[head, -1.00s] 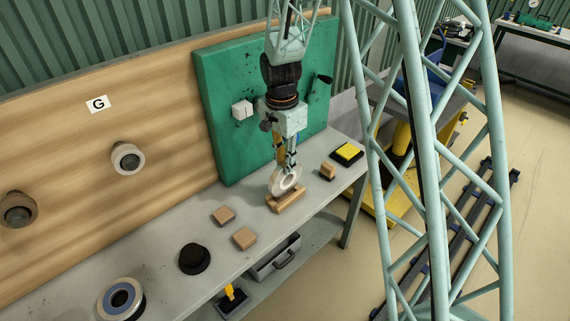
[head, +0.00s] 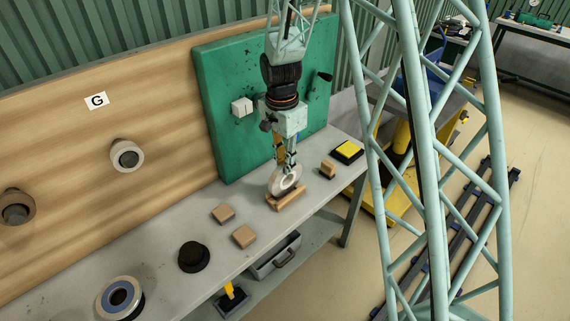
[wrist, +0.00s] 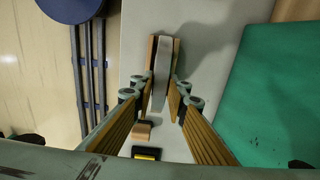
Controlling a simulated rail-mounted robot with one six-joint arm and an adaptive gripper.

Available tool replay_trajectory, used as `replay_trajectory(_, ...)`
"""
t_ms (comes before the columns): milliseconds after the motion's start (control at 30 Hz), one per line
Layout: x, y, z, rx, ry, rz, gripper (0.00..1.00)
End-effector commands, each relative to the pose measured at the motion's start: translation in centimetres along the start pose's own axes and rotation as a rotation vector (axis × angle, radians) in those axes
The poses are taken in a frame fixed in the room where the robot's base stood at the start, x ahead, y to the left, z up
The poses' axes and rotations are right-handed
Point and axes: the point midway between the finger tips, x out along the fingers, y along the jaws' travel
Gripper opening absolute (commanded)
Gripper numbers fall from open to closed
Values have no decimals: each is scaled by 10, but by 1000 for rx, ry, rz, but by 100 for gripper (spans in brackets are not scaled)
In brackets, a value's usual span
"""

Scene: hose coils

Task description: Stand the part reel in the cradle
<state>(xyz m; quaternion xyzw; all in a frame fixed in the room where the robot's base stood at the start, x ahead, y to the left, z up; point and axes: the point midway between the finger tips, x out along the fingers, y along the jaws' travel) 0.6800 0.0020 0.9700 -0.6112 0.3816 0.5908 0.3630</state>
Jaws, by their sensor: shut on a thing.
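The part reel (head: 284,180) is a pale ring with a hole in its middle, standing on edge at the wooden cradle (head: 287,202) on the bench. My gripper (head: 283,166) is above it, shut on the reel's upper rim. In the wrist view the reel (wrist: 161,72) lies edge-on between my fingertips (wrist: 160,98), and the cradle's wooden sides (wrist: 151,55) show along both sides of it. The reel's lower edge appears to be down between these sides; whether it touches the bottom is hidden.
A wooden block (head: 327,169) and a yellow-topped black pad (head: 348,152) lie right of the cradle. Two tan blocks (head: 223,213), a black round piece (head: 194,257) and a blue-white reel (head: 120,298) lie left. The green panel (head: 232,110) stands close behind.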

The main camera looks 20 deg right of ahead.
Motion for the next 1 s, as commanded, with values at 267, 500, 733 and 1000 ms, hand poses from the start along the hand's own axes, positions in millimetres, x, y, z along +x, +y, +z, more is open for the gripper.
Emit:
replay_trajectory(267, 2, 0, 0, 0, 1, -1, 0)
replay_trajectory(500, 5, 0, 0, 0, 1, -1, 0)
replay_trajectory(733, 7, 0, 0, 0, 1, -1, 0)
replay_trajectory(1000, 10, 0, 0, 0, 1, -1, 0)
